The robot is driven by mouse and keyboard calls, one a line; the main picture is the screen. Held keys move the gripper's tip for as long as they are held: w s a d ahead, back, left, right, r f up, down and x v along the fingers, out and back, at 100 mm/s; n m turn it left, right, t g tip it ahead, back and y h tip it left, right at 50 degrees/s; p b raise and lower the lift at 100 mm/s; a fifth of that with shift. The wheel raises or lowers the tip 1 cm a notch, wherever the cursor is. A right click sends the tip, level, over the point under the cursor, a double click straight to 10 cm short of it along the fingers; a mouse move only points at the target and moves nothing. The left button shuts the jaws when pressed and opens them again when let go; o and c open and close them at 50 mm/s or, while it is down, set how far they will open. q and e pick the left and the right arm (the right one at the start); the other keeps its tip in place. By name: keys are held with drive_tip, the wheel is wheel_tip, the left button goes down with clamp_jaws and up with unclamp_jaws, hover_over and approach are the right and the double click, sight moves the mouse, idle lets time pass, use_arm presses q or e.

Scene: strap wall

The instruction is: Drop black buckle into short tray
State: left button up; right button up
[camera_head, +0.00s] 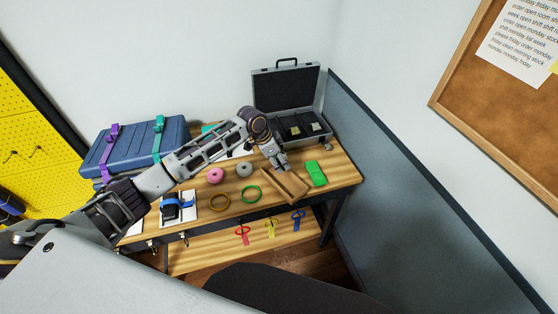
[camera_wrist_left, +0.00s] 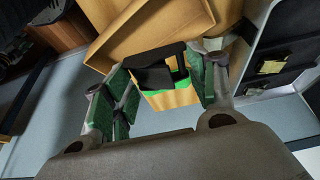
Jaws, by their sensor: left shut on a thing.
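The black buckle (camera_wrist_left: 152,74) is held between the fingertips of my left gripper (camera_wrist_left: 162,72) in the left wrist view. In the head view my left gripper (camera_head: 281,163) is above the back part of the short wooden tray (camera_head: 283,190), and the buckle is too small to make out there. The tray's wall (camera_wrist_left: 106,42) shows beyond the fingers in the left wrist view. The gap between the buckle and the tray is hard to judge. My right gripper is not in view.
An open grey case (camera_head: 288,92) stands behind. Pink (camera_head: 216,175) and grey (camera_head: 244,169) rolls and rings (camera_head: 251,194) lie to the left. A grey partition (camera_head: 400,190) bounds the table's right side.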

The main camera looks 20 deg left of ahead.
use_arm(q)
drive_tip(key=shift+d, duration=0.1)
drive_tip(key=shift+f, duration=0.2)
idle(0.4)
drive_tip(key=shift+f, duration=0.8)
drive_tip(key=shift+f+b, duration=1)
drive_tip(key=shift+b, duration=0.15)
drive_tip(key=shift+f+b, duration=1)
drive_tip(key=shift+b, duration=0.1)
drive_tip(key=o, duration=1.1)
drive_tip(key=shift+o, duration=0.2)
